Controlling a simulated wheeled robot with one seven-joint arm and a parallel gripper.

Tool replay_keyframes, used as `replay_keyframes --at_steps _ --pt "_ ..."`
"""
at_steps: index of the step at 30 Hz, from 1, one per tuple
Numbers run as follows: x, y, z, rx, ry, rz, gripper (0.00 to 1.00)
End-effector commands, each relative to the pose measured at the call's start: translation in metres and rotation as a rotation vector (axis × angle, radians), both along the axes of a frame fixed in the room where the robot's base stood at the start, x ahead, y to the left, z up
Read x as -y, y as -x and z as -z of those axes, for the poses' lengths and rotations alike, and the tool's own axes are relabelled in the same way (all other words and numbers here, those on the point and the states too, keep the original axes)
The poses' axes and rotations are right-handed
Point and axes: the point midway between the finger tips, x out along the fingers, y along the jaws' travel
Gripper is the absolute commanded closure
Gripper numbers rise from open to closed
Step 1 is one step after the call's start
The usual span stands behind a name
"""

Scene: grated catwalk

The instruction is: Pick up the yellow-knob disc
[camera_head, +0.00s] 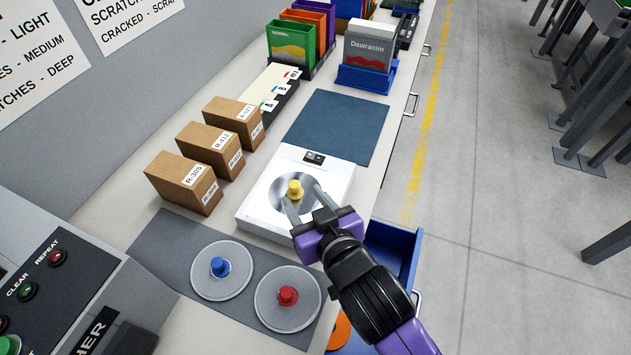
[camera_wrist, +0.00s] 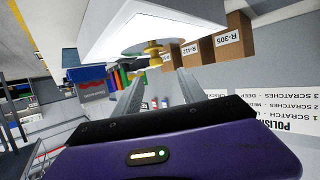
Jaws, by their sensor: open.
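The yellow-knob disc (camera_head: 285,197) lies in the white square device (camera_head: 260,225) on the bench, with its yellow knob (camera_head: 295,189) standing up at its middle. In the wrist view the yellow knob (camera_wrist: 153,52) appears just beyond and between the fingers. My gripper (camera_head: 304,200) is open and empty, with its two fingers pointing toward the knob from the front right. I cannot tell whether a fingertip touches the knob. The fingers and palm hide part of the disc and the device's right corner.
A grey mat in front holds a blue-knob disc (camera_head: 222,270) and a red-knob disc (camera_head: 288,300). Brown boxes (camera_head: 185,182) stand left of the device. An open blue drawer (camera_head: 393,250) juts out at the right. A flat blue mat (camera_head: 337,127) behind is clear.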

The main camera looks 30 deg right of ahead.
Motion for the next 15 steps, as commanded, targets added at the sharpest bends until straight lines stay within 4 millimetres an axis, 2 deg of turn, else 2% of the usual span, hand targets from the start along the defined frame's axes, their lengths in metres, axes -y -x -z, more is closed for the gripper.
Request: replay_keyframes --at_steps 5,15 --pt "0.005 0.003 0.012 -0.046 -0.015 0.026 0.52" --pt "0.008 -0.028 0.020 -0.045 -0.021 0.027 0.52"
